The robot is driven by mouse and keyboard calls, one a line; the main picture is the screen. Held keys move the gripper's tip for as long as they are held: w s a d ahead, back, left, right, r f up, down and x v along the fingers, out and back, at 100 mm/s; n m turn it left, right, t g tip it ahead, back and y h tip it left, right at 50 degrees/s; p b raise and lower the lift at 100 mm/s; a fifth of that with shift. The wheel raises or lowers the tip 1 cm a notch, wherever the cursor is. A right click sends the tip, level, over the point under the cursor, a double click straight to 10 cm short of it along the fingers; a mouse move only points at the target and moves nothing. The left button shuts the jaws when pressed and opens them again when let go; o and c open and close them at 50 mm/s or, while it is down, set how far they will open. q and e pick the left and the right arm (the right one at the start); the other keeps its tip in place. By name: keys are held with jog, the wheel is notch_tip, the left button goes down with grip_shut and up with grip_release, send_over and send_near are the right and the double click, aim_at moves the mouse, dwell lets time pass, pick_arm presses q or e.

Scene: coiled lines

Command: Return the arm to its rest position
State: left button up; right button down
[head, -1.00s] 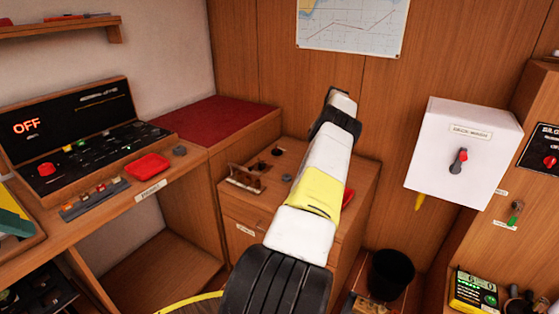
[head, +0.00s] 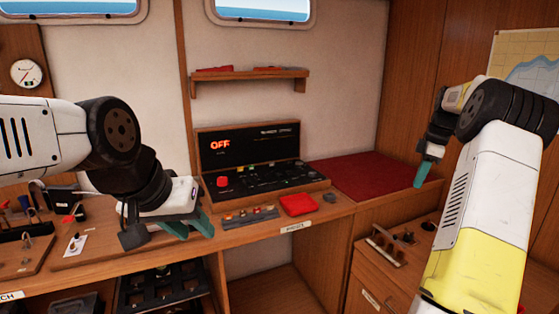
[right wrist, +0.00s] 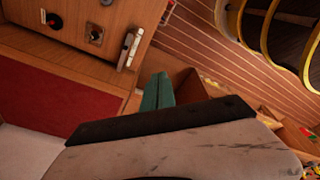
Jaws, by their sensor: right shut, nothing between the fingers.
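My right gripper (head: 424,173) hangs at the end of its bent arm in the head view, fingers pointing down, in front of the red-topped cabinet. Its teal fingers (right wrist: 157,91) show together in the right wrist view, shut and empty. My left gripper (head: 198,229) is over the desk at left in the head view. Its teal fingers look apart with nothing visible between them. The red cushion top (head: 365,176) lies behind the right gripper and also shows at left in the right wrist view (right wrist: 50,102).
The console (head: 262,160) reading OFF stands on the desk, with a red pad (head: 297,204) before it. A small shelf (head: 249,80) is above. A drawer cabinet (head: 385,276) stands beside my right arm. Tools on boards lie at far left.

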jog(key=s+a+r+m+t, duration=0.1)
jog(key=s+a+r+m, duration=0.1)
jog(key=s+a+r, duration=0.35)
jog(key=s+a+r+m+h, duration=0.1)
jog(key=s+a+r, duration=0.1)
jog(key=a, duration=0.6)
jog(key=s+a+r+m+t, duration=0.1)
jog(key=s+a+r+m, duration=0.1)
jog(key=s+a+r, duration=0.3)
jog(key=s+a+f+m+t, duration=0.1)
jog(key=s+a+f+m, duration=0.2)
jog(key=s+a, duration=0.3)
jog(key=s+a+f+m+t+y, duration=0.1)
jog(key=s+a+f+m, duration=0.3)
jog(key=s, duration=0.8)
jog(key=shift+a+t+y, duration=0.3)
jog(key=shift+a+t, duration=0.2)
jog(key=shift+a, duration=0.7)
jog(key=shift+s+d, duration=0.1)
